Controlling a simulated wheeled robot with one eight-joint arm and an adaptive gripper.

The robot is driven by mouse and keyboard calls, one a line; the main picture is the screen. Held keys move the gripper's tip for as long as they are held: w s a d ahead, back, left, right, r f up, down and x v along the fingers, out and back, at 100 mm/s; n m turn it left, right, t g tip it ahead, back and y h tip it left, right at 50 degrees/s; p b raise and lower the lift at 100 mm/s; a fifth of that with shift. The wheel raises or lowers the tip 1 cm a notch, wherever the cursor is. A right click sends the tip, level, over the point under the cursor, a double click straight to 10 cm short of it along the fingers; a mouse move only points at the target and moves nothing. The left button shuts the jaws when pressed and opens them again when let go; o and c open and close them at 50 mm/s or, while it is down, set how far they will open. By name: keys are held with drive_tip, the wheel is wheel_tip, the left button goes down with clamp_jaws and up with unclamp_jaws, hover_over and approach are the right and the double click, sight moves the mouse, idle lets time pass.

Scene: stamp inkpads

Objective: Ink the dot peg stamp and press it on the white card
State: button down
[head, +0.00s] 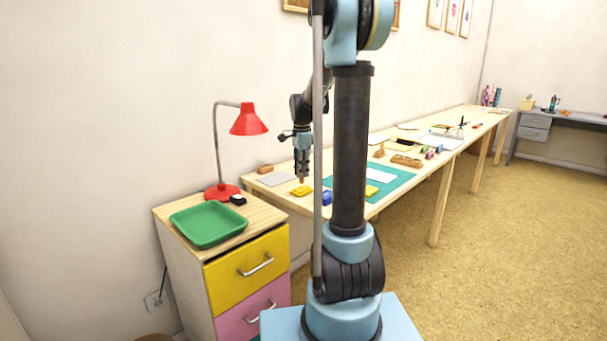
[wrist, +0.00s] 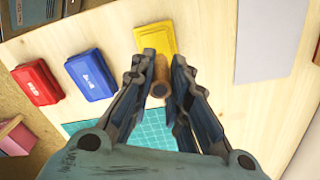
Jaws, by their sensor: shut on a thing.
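My gripper (head: 302,172) is shut on the brown wooden dot peg stamp (wrist: 161,77). In the wrist view the peg stands between the fingertips, its top end towards the camera. The yellow inkpad (wrist: 156,37) lies just beyond the peg, which overlaps its near edge in the picture. In the head view the peg hangs just above the yellow inkpad (head: 301,191); I cannot tell whether they touch. The peg's stamping face is hidden. The white card (head: 381,175) lies on the green mat (head: 402,178), partly behind my arm in the head view.
A blue inkpad (wrist: 90,75) and a red inkpad (wrist: 38,83) lie left of the yellow one in the wrist view. A grey sheet (wrist: 266,40) lies to its right. A green tray (head: 208,224) and red lamp (head: 249,121) stand on the drawer cabinet.

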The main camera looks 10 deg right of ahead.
drive_tip(key=shift+r, duration=2.25)
